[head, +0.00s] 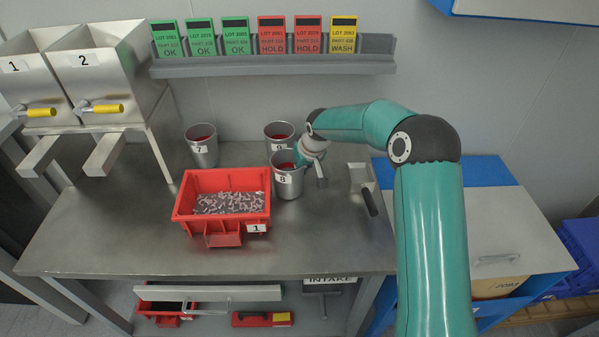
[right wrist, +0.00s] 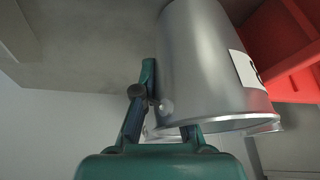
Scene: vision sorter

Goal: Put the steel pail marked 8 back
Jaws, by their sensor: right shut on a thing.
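The steel pail marked 8 (head: 288,183) is upright at the middle of the steel bench, just right of the red bin. Its inside looks red. My right gripper (head: 303,160) is shut on the pail's upper right rim. In the right wrist view the pail (right wrist: 205,65) fills the centre, with one finger outside its wall and the other hidden behind the rim. Whether the pail's base touches the bench cannot be told. My left gripper is not in view.
Pail 7 (head: 202,150) stands back left and another pail (head: 279,129) stands close behind pail 8. The red bin (head: 190,207) marked 1 holds small parts. A scoop (head: 362,185) lies right of the pail. Hoppers (head: 105,65) stand left; the bench front (head: 300,250) is clear.

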